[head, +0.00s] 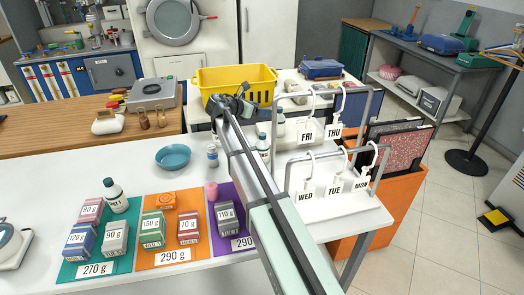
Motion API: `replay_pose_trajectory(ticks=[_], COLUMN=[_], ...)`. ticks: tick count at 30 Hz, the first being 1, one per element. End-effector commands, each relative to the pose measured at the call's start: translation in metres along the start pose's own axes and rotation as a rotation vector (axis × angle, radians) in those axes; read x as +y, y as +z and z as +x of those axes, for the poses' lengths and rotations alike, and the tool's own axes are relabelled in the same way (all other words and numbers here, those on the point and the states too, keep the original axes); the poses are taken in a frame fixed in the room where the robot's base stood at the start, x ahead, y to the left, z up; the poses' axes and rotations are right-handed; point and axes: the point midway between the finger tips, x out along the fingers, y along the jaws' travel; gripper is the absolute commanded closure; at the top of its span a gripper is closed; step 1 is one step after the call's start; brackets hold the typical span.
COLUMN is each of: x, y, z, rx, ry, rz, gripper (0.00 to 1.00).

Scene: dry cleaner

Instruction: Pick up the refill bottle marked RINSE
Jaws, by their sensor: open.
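My gripper (232,101) is small and dark at the far end of my arm, in front of the yellow basket; it is open. No bottle shows a readable RINSE mark. A small bottle with a blue label (212,156) stands beside the blue bowl. One more bottle (280,121) stands behind that, beside the hook rack. My gripper is apart from these bottles.
Weight-marked boxes stand on teal, orange and purple mats (72,271). A blue bowl (173,157) sits mid-table. The yellow basket (262,77) is behind my gripper. The rack with day tags (337,160) stands at right.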

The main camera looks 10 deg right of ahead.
Motion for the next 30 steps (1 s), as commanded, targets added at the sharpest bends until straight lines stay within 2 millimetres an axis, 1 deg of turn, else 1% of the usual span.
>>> replay_pose_trajectory(ticks=[1, 4, 5, 12, 16, 20, 30], x=[0.000, 0.000, 0.000, -0.001, -0.006, -0.015, -0.039], y=[0.000, 0.000, 0.000, 0.000, -0.001, -0.003, -0.011], z=[0.000, 0.000, 0.000, 0.000, -0.002, -0.005, -0.018], rx=[0.000, 0.000, 0.000, 0.003, 0.026, 0.081, 0.258], ry=[0.000, 0.000, 0.000, 0.000, 0.003, 0.001, -0.069], rz=[0.000, 0.000, 0.000, 0.010, 0.104, 0.316, 0.999], gripper=[0.24, 0.15, 0.14, 0.14, 0.14, 0.14, 0.14])
